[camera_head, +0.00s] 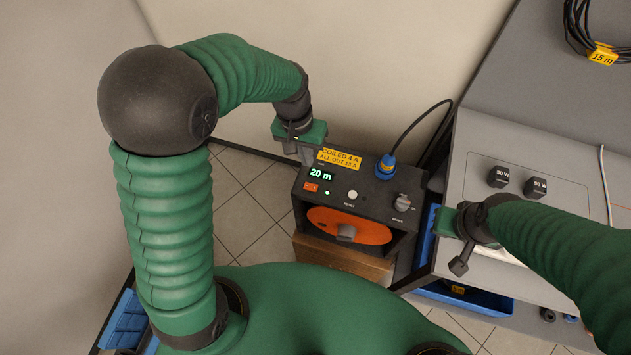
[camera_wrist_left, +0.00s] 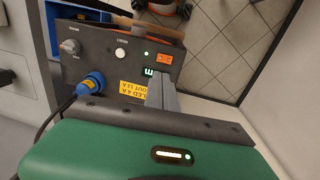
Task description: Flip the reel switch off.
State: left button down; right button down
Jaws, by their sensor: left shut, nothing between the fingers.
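The cable reel (camera_head: 322,216) is a dark box with an orange drum (camera_head: 362,229) in its front. Its red-orange rocker switch (camera_head: 311,187) sits at the panel's left, below a green "20 m" display (camera_head: 321,174). A small green lamp (camera_head: 327,192) beside it is lit. In the left wrist view the switch (camera_wrist_left: 164,59) lies just beyond my fingertips. Which way it is tipped I cannot tell. My left gripper (camera_head: 306,156) is shut and empty above the box's back left edge, apart from the switch. My right gripper (camera_head: 459,265) hangs at the right; its jaw opening is unclear.
A blue plug (camera_head: 386,166) with a black cable stands in the panel's back right. A white button (camera_head: 352,194) and a grey knob (camera_head: 402,202) are on the panel. Tiled floor is clear at left.

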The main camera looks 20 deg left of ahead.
aim_at(314, 188)
pick_arm(q)
jog(key=f, duration=0.4)
jog(key=d+f, duration=0.1)
jog(key=f, duration=0.7)
jog(key=shift+s+d+f+p, duration=0.1)
jog(key=shift+d+f+p, duration=0.05)
jog(key=shift+f+p, duration=0.2)
jog(key=shift+d+f, duration=0.1)
jog(key=shift+f, duration=0.3)
pick_arm(e)
jog(key=shift+r, duration=0.35)
